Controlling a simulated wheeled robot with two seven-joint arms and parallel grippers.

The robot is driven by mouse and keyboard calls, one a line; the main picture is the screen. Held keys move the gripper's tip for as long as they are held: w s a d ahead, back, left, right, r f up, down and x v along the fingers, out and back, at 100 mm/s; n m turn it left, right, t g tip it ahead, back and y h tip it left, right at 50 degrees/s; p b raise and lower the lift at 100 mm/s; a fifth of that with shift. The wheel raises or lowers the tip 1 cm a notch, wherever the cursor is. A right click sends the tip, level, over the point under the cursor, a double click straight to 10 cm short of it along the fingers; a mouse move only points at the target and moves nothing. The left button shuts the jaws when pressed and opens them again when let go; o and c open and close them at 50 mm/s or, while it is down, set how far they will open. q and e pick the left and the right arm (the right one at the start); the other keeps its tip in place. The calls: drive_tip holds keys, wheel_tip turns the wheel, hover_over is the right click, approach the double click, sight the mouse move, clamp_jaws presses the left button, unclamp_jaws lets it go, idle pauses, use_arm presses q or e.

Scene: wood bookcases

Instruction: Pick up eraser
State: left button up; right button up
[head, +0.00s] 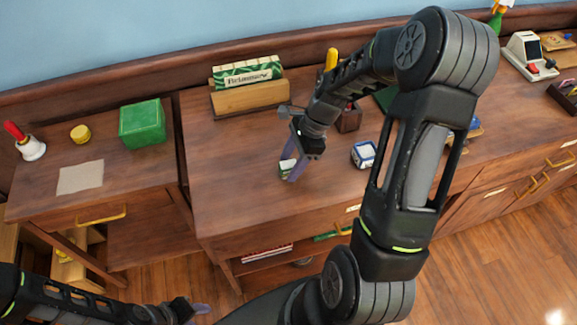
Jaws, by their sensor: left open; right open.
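A small white and green block (285,167), which looks like the eraser, lies on the brown wooden desk top (235,185). My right gripper (291,168) is open and points down at it, with its purple fingers around or just in front of the block. The fingers partly hide the block, and I cannot tell whether they touch it. My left gripper (200,311) is open and empty, low at the bottom edge in front of the furniture.
A wooden holder with a green sign (248,85) stands behind the block. A blue and white box (363,154) and a dark wooden cup (349,118) are to the right.

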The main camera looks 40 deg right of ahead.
drive_tip(key=shift+x, duration=0.8)
clamp_jaws()
idle(0.4)
